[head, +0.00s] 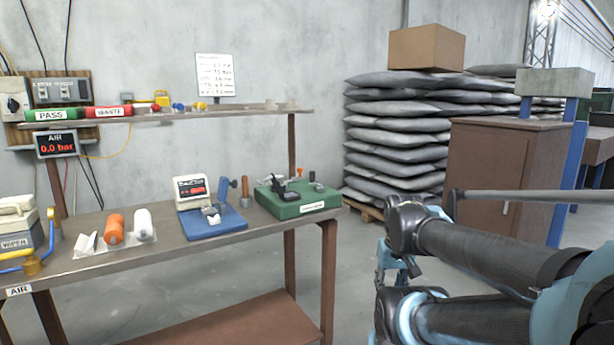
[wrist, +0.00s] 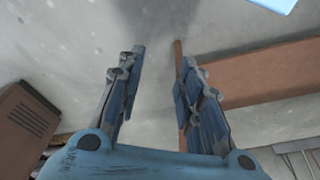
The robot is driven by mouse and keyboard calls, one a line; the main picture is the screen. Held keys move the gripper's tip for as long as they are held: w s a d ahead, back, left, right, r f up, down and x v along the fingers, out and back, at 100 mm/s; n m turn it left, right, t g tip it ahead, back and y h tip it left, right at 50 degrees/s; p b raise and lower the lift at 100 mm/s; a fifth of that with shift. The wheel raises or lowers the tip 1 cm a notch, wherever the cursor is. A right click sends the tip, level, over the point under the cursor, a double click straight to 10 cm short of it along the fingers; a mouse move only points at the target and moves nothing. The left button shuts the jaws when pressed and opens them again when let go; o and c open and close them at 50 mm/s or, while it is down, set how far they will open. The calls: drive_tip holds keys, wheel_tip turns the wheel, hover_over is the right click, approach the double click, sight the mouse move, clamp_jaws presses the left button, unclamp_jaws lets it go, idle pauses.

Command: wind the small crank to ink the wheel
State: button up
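On the bench (head: 190,240) a white and grey device with a dark and red front panel (head: 192,190) stands on a blue base (head: 210,225). A blue upright handle (head: 224,189) and a brown-topped post (head: 245,190) stand by its right side. Right of it a green box (head: 300,203) carries a black lever-like part (head: 290,192) and several small parts. I cannot tell which part is the small crank or the inking wheel. My gripper (wrist: 160,58) is open and empty in the wrist view, its blue fingers apart. In the head view my arm is at the right, clear of the bench.
Stacked grey sacks (head: 395,140) and a brown cabinet (head: 500,170) stand behind. Open floor lies between bench and arm.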

drive_tip(key=shift+o, duration=0.6)
wheel_tip(320, 180, up, 40)
drive_tip(key=f+m+g, duration=0.1)
drive_tip(key=m+g, duration=0.1)
drive_tip(key=m, duration=0.8)
hover_over(312, 173)
drive_tip(key=w, duration=0.1)
wheel_tip(312, 173, down, 16)
drive_tip(key=shift+w+f, duration=0.1)
drive_tip(key=shift+w, duration=0.05)
drive_tip(key=shift+c, duration=0.5)
drive_tip(key=shift+n, duration=0.3)
clamp_jaws()
